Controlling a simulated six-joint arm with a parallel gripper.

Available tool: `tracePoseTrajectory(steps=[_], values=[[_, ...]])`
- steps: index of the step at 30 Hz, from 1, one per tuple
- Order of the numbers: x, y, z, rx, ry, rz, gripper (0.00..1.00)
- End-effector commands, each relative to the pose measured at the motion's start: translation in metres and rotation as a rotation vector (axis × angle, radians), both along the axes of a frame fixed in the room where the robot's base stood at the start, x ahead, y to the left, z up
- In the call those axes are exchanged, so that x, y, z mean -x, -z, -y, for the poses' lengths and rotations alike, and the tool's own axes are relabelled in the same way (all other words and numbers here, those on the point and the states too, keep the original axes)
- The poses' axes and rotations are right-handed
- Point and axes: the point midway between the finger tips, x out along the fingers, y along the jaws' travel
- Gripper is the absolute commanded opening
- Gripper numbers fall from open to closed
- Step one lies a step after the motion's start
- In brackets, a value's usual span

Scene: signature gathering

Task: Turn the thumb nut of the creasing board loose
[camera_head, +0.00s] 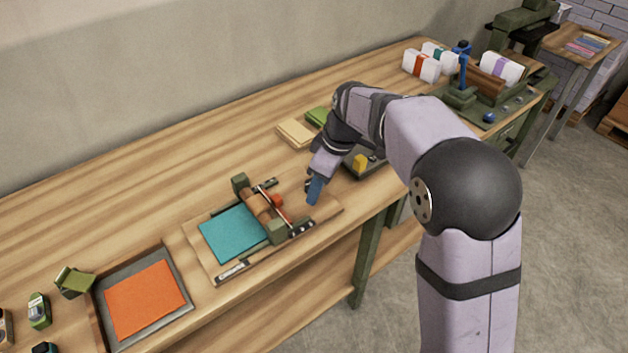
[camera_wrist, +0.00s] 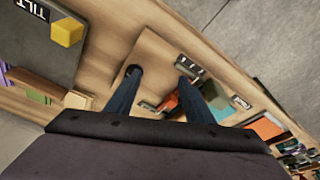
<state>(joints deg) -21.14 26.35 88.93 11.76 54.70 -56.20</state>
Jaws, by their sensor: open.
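The creasing board (camera_head: 212,262) lies on the bench with a teal sheet (camera_head: 232,236) on it. A brown roller (camera_head: 258,205) between green blocks crosses it, with orange-red parts beside the roller. In the wrist view the board (camera_wrist: 165,58) is partly hidden by my fingers. My gripper (camera_head: 314,190) points down over the board's right end, its blue fingers apart with nothing between them. In the wrist view, my gripper (camera_wrist: 157,80) has a small dark round spot at the left fingertip. I cannot tell which part is the thumb nut.
A dark tray with a yellow block (camera_head: 360,162) stands right behind my gripper; the block also shows in the wrist view (camera_wrist: 67,32). A tray with an orange sheet (camera_head: 146,298) is at the left. The bench's rear left is clear.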

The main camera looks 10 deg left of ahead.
Motion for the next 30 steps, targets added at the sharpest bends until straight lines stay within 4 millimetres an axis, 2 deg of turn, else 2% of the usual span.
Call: tracePoseTrajectory(steps=[3,6,10,20,30], values=[[-0.024,-0.001,-0.002,-0.049,0.22,0.055,0.48],[-0.039,-0.006,-0.005,-0.096,0.364,0.078,0.48],[-0.045,-0.008,-0.007,-0.132,0.478,0.071,0.48],[-0.046,-0.005,-0.008,-0.141,0.529,0.055,0.48],[-0.056,0.029,-0.017,-0.139,0.527,0.051,0.48]])
